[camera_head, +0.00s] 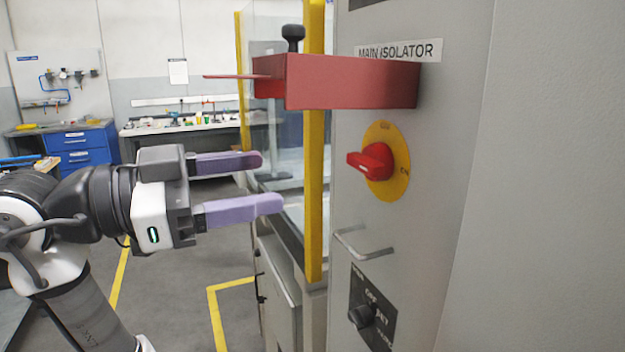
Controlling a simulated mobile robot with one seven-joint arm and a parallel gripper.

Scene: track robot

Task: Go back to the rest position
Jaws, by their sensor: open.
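My gripper (262,182) is at the left middle, its two purple fingers spread apart and pointing right. Nothing is between the fingers. It is short of the grey cabinet (430,230), and in the picture a gap lies between the fingertips and the red isolator knob (375,162). The knob sits on a yellow disc (395,185) on the cabinet front, under the "MAIN ISOLATOR" label (425,50).
A red box-shaped part (350,82) juts out above the knob. Below are a metal handle (362,245) and a black selector (362,315). A yellow post (314,200) and glass-walled enclosure stand behind the fingers. Blue drawers (85,148) and a workbench (150,128) are far back.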

